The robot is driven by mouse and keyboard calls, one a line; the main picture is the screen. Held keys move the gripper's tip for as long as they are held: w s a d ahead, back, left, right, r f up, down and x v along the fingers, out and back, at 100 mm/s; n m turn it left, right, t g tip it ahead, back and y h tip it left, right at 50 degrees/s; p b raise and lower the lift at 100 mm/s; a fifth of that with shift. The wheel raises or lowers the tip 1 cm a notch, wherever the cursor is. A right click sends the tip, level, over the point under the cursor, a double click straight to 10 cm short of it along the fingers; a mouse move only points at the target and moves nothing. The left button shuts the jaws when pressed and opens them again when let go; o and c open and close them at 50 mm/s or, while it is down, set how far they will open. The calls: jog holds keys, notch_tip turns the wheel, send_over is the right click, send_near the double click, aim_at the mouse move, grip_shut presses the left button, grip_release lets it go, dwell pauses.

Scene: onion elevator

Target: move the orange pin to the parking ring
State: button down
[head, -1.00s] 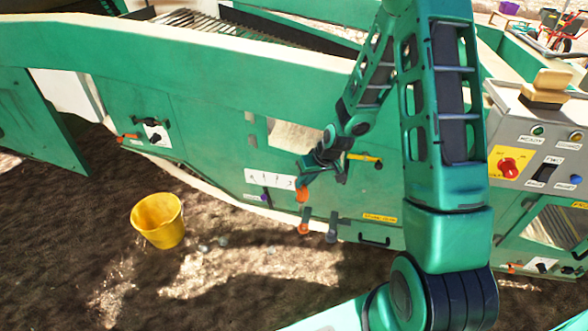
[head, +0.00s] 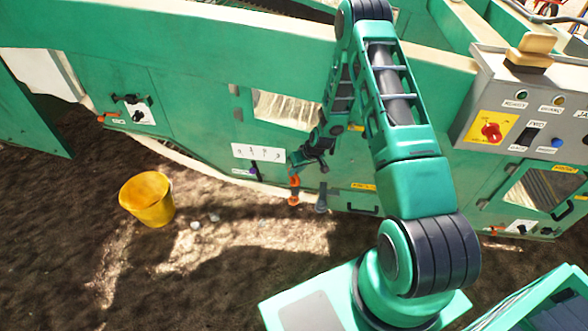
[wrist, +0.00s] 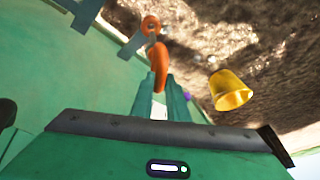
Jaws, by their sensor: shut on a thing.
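The orange pin (head: 294,182) is at my gripper (head: 299,170), low in front of the green machine's side. In the wrist view, my gripper (wrist: 160,86) is shut on the orange pin (wrist: 158,64), which sticks out beyond the fingertips. Just past the pin's far end is a rounded orange piece (wrist: 150,24) on a grey bracket. It also shows directly below the pin in the head view (head: 293,200). It may be the parking ring; I cannot tell, nor whether the pin touches it.
A grey bracket (head: 321,198) hangs beside the orange piece. A white marked plate (head: 258,152) and a purple knob (head: 254,169) are close left of my gripper. A yellow bucket (head: 147,202) stands on the soil. A control box (head: 510,110) is at the right.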

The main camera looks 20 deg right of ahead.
aim_at(295, 185)
jog(key=shift+f, duration=4.55)
jog(key=c, duration=1.6)
grip_release()
jog(key=shift+c, duration=0.2)
jog(key=v, duration=1)
jog(key=shift+r, duration=0.3)
jog(key=shift+s+d, duration=0.1)
